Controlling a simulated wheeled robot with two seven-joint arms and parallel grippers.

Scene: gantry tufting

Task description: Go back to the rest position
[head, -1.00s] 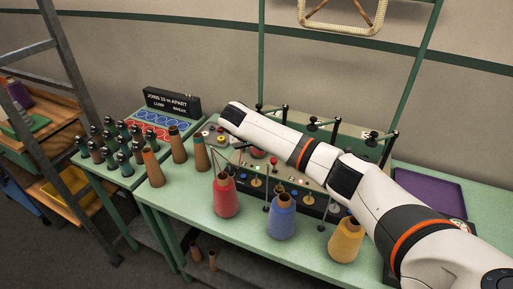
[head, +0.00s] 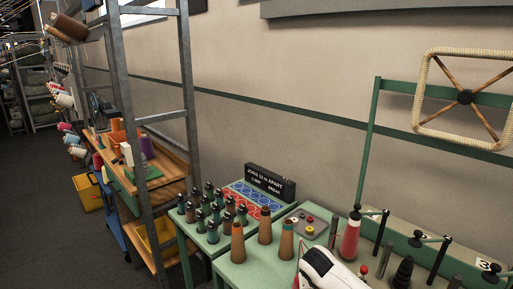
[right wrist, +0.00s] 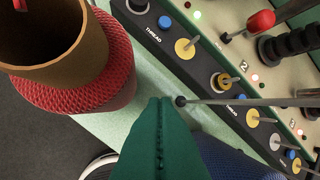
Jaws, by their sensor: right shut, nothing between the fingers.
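My right gripper (right wrist: 160,103) shows in the right wrist view as two dark green fingers pressed together, with nothing between them. It is over the green tabletop (right wrist: 110,122), beside a red yarn cone (right wrist: 92,80) with a brown tube core. A thin metal rod ends in a dark ball close by the fingertips. A blue yarn cone (right wrist: 235,162) is partly hidden behind the fingers. In the head view only a white piece of my right arm shows at the bottom edge; its gripper is out of that picture. My left gripper is in neither view.
A control panel (right wrist: 222,75) with knobs and lights runs beside the gripper. In the head view, brown cones (head: 237,245), several dark bobbins (head: 213,230) and a black sign (head: 270,182) stand on green tables. A grey metal ladder frame (head: 190,100) rises at left; dark floor is open beyond.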

